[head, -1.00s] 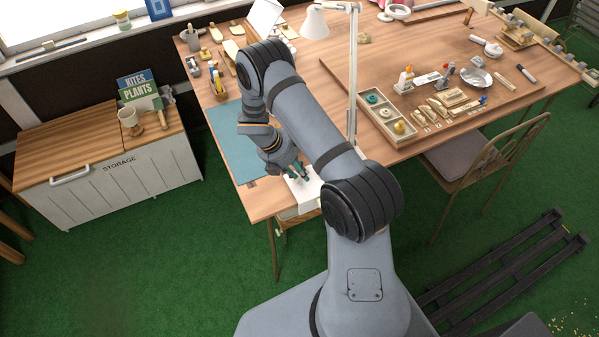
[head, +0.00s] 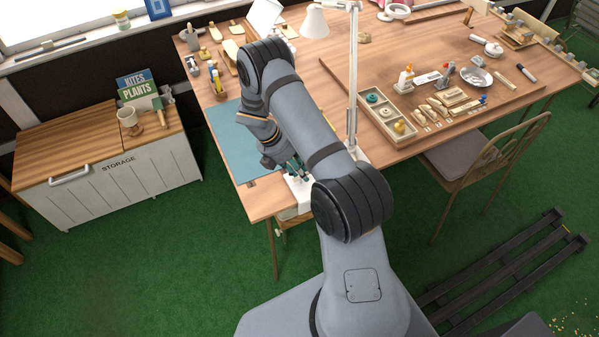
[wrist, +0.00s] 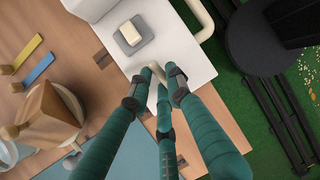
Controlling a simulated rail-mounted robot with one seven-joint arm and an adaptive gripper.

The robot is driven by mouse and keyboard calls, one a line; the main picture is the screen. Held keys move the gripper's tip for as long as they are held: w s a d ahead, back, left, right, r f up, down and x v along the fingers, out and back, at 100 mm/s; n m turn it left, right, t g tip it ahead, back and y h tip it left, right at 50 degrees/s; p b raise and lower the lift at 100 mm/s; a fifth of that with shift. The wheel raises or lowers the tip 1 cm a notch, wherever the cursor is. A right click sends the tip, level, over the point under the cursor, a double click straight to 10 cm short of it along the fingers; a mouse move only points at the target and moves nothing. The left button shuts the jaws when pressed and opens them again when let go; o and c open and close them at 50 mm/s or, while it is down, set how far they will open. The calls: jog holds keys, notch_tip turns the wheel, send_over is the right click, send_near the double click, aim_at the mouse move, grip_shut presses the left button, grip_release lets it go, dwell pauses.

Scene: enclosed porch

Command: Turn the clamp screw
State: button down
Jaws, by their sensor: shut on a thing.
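In the head view, my gripper (head: 298,176) is at the near left corner of the wooden table (head: 270,198), partly hidden by my arm.
A grey square with a cream block (wrist: 130,32) lies on the white plate. A curved cream tube (wrist: 200,18) is close by. The white desk lamp (head: 352,100) stands right of my arm. A blue-green mat (head: 232,140) lies left of it.

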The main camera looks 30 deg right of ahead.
jog(key=m, duration=0.1)
jog(key=m+g+b, duration=0.1)
jog(key=m+y, duration=0.1)
jog(key=shift+s+d+f+m+b, duration=0.1)
jog(key=shift+d+f+m+b, duration=0.05)
jog(key=shift+d+m+b, duration=0.2)
jog(key=m+b, duration=0.1)
jog(key=m, duration=0.1)
jog(key=m+g+y+b, duration=0.1)
jog(key=m, duration=0.1)
jog(key=shift+s+m+g+y, duration=0.15)
jog(key=shift+m+g+y, duration=0.15)
jog(key=shift+m, duration=0.05)
jog(key=m+y+b, duration=0.1)
jog(key=m+b, duration=0.1)
jog(key=m, duration=0.2)
jog(key=shift+s+y, duration=0.15)
jog(key=shift+y, duration=0.25)
jog(key=shift+s+m+y+b, duration=0.2)
jog(key=shift+m+y+b, duration=0.55)
jog(key=shift+m, duration=1.05)
jog(key=shift+a, duration=0.1)
jog(key=c, duration=1.6)
grip_release()
jog(key=shift+c, duration=0.2)
jog(key=shift+w+r, duration=0.1)
jog(key=shift+r, duration=0.15)
